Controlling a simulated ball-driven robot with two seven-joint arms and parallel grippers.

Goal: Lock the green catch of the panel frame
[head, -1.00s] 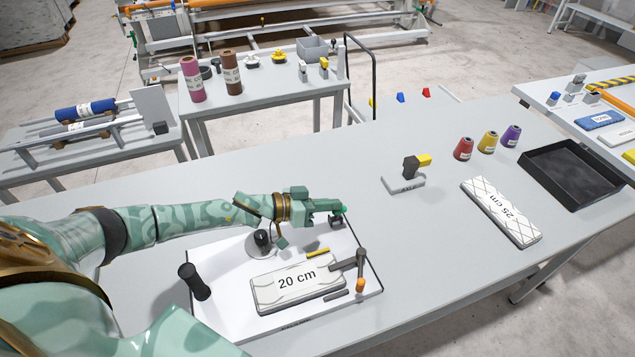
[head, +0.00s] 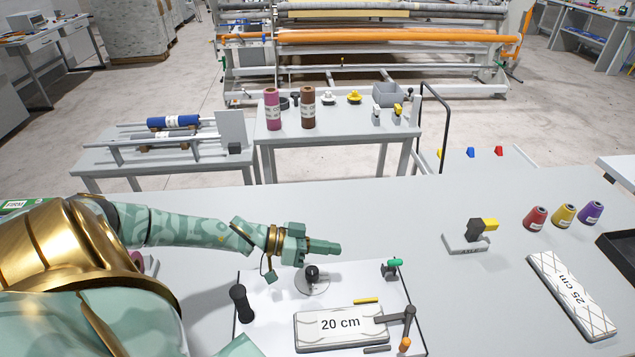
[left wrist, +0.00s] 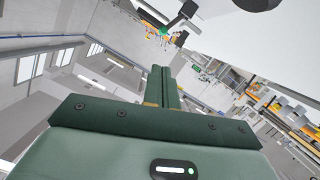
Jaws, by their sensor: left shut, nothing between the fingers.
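The green catch (head: 394,263) sits on a dark mount at the far right corner of the white panel (head: 262,325). Its green handle lies roughly level; I cannot tell whether it is latched. My left gripper (head: 338,248) is shut and empty, to the left of the catch and apart from it, above the panel's far edge. In the left wrist view the closed green fingers (left wrist: 163,72) point toward the small green catch (left wrist: 164,32). My right gripper is not in view.
A yellow-topped stand (head: 468,240) is right of the panel. The table between them is clear.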

